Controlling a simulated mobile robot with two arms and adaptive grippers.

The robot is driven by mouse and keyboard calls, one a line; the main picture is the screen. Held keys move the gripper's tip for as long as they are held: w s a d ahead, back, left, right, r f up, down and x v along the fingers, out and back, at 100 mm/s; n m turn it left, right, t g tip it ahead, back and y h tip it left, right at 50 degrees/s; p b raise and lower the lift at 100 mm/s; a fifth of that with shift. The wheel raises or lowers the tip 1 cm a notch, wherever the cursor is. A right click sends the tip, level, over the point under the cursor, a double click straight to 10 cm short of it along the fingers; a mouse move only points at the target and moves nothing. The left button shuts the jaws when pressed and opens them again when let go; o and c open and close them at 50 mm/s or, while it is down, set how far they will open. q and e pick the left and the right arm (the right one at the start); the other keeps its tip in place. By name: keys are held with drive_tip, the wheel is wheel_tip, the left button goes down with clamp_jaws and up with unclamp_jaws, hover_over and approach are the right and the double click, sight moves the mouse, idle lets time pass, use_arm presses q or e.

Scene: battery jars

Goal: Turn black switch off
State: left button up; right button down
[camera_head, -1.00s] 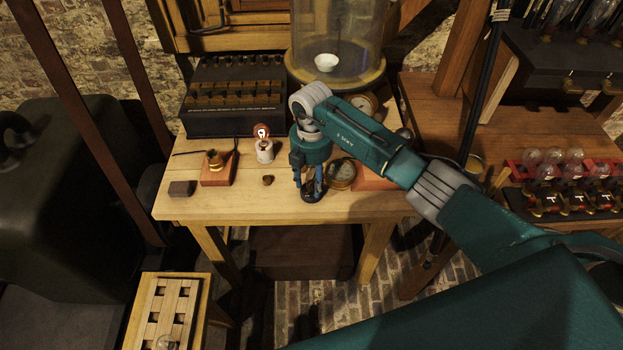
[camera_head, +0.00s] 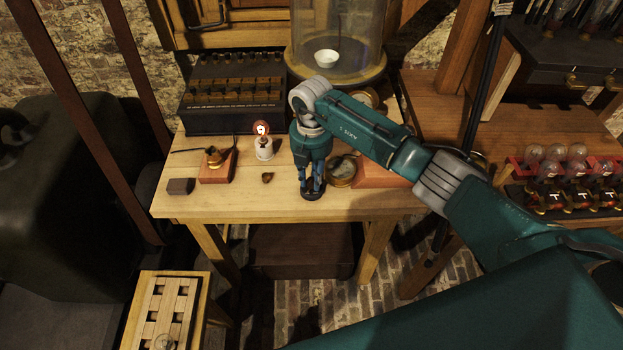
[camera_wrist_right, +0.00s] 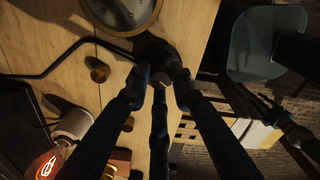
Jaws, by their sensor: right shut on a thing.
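The black switch (camera_head: 313,193) is a small dark round piece near the front edge of the wooden table. My right gripper (camera_head: 311,188) points straight down on it with blue fingers. In the right wrist view the fingertips (camera_wrist_right: 159,82) are closed around the switch's small brownish knob (camera_wrist_right: 160,79); the black base shows around and behind them. The fingers hide most of the switch, so I cannot tell its setting. A small bulb lamp (camera_head: 263,141) on a white socket glows orange.
A round brass gauge (camera_head: 341,171) stands close to the right of the gripper. A small brown knob (camera_head: 267,177), a wooden block with a brass fitting (camera_head: 216,165) and a dark block (camera_head: 180,187) lie to the left. A glass bell jar (camera_head: 336,40) stands behind.

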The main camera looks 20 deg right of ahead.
sight(312, 180)
drive_tip(key=n+b, duration=0.2)
drive_tip(key=n, duration=0.1)
drive_tip(key=shift+w+f+n, duration=0.1)
drive_tip(key=shift+n, duration=0.3)
drive_tip(key=n+b, duration=0.3)
drive_tip(key=n, duration=0.1)
drive_tip(key=shift+n, duration=0.3)
drive_tip(key=n+b, duration=0.3)
drive_tip(key=n, duration=0.1)
drive_tip(key=shift+n+b, duration=1.1)
drive_tip(key=shift+n, duration=0.4)
drive_tip(key=shift+r, duration=0.2)
drive_tip(key=c, duration=1.5)
unclamp_jaws()
wheel_tip(312, 180, up, 12)
